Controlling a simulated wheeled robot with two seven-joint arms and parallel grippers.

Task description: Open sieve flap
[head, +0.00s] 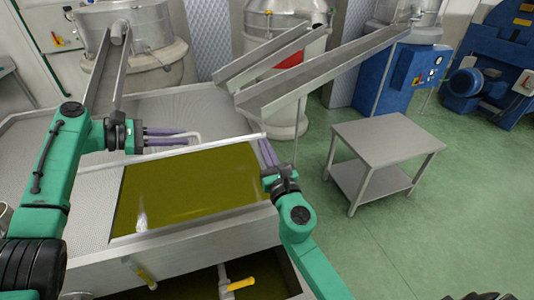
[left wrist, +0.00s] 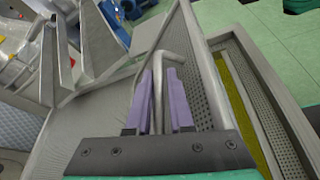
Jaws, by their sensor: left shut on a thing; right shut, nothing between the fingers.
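The sieve flap shows in the head view as a thin pale edge (head: 215,147) along the back of the oil opening. In the left wrist view it is a perforated metal panel (left wrist: 203,85) that looks steeply raised, with oil visible beyond it. My left gripper (head: 184,136) is shut on the flap's bent rod handle (head: 198,137). The handle also shows between the purple fingers in the left wrist view (left wrist: 160,58). My right gripper (head: 265,145) is shut and empty near the right end of the flap edge. The flap's face is mostly hidden in the head view.
Olive-green oil (head: 190,190) fills the open tank section. Metal chutes (head: 310,75) slope over the tank's back right. A small steel table (head: 385,138) stands on the open green floor to the right. Yellow-handled valves (head: 240,284) are on the tank's front.

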